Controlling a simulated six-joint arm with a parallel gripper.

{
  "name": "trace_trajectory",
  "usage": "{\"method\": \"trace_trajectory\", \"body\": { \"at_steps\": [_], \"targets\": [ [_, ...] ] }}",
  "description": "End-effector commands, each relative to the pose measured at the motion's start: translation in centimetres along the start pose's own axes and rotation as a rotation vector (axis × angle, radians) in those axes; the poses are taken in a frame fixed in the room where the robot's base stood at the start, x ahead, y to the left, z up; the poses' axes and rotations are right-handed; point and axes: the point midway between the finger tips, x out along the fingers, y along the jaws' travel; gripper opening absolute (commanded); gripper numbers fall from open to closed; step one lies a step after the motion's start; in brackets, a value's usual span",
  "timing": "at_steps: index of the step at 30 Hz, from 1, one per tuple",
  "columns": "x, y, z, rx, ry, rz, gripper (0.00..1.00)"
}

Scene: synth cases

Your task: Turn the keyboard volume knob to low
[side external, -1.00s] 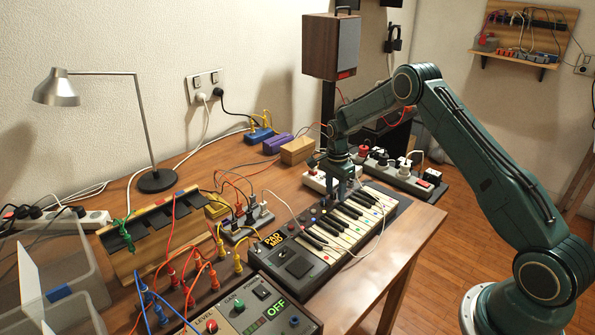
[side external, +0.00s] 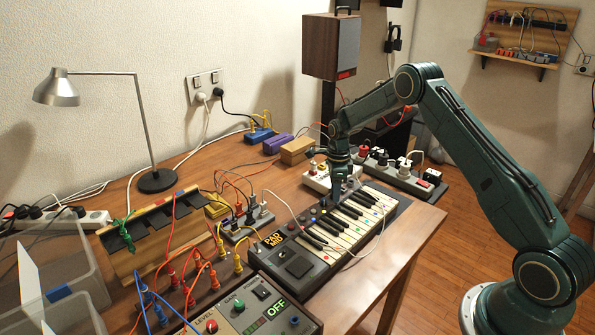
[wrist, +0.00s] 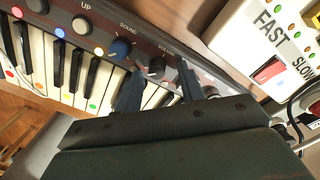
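The keyboard (side external: 352,258) lies near the table's front edge, with colored dots on its white keys. In the wrist view its panel shows a dark volume knob (wrist: 156,69), with its label partly covered. My gripper (side external: 341,198) is low over the far part of the keyboard's panel. In the wrist view my gripper (wrist: 159,72) has its two fingers apart, one on each side of the volume knob, with gaps showing. The knob's pointer setting is too small to read. In the side view the knob is hidden by my gripper.
A blue knob (wrist: 120,49) under the word SOUND sits close beside the left finger. A white box (wrist: 262,40) marked FAST and SLOW, with a red switch, stands just past the keyboard. A power strip (side external: 400,178) lies behind, and a thin white cable crosses the keyboard.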

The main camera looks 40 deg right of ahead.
Motion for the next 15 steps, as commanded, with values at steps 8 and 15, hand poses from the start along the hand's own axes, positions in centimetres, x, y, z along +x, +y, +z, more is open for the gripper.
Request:
{"method": "trace_trajectory", "body": {
  "at_steps": [8, 15],
  "targets": [
    [0.0, 0.0, 0.0, 0.18, -0.006, 0.0, 0.39],
    [-3.1, 0.0, 0.0, 0.201, -0.008, -0.002, 0.39]
  ]
}}
